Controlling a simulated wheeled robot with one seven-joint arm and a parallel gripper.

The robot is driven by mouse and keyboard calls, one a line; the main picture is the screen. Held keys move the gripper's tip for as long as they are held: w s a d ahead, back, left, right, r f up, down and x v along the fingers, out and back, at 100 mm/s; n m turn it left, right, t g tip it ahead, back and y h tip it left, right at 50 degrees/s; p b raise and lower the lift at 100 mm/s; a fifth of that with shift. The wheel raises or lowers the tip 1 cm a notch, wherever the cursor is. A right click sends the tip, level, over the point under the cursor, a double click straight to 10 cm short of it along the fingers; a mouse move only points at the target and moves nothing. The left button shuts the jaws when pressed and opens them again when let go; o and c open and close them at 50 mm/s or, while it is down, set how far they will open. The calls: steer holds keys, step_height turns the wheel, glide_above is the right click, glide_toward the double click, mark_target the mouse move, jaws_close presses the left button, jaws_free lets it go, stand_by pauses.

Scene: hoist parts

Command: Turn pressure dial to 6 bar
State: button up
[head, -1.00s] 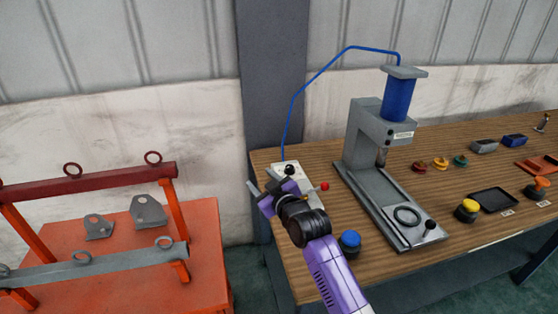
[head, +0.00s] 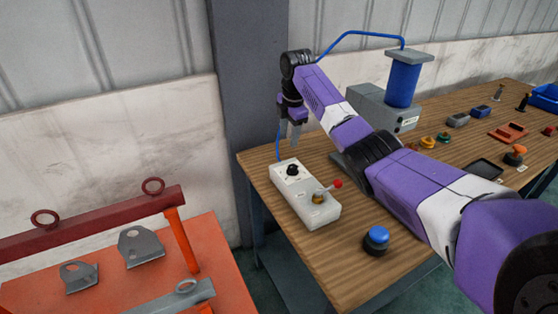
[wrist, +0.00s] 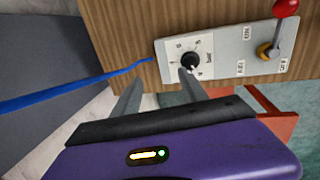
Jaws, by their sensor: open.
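The pressure dial is a black knob (head: 292,170) on a white scale plate at the far end of a pale control box (head: 312,208) on the bench. In the wrist view the knob (wrist: 190,62) sits on its marked plate (wrist: 178,47); the numbers and the setting are too small to read. My gripper (head: 290,134) hangs above the dial end of the box, fingers pointing down, open and empty. In the wrist view my gripper (wrist: 160,78) has one fingertip overlapping the knob's lower edge and the other left of the plate. I cannot tell whether it touches.
A red-tipped lever (head: 337,184) with a brass base stands on the near half of the box. A blue hose (head: 278,145) runs behind it. A blue button (head: 377,238) is to the right. The press (head: 400,90) stands behind my arm. An orange table (head: 130,280) is at left.

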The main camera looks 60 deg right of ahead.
mark_target(293, 166)
steer(key=s+a+n, duration=0.1)
steer(key=s+a+f+n+g+y, duration=0.1)
steer(key=shift+s+a+f, duration=0.2)
steer(key=shift+s+f, duration=0.05)
steer(key=shift+s, duration=0.1)
steer(key=shift+s+a+n+g, duration=0.15)
steer(key=shift+s+n+g, duration=0.15)
steer(key=shift+s, duration=0.05)
steer(key=shift+w+f, duration=0.1)
steer(key=shift+f, duration=0.5)
step_height(293, 166, down, 7)
steer(key=shift+r+p, duration=0.2)
steer(key=shift+p, duration=0.35)
steer(key=shift+c, duration=0.4)
jaws_close()
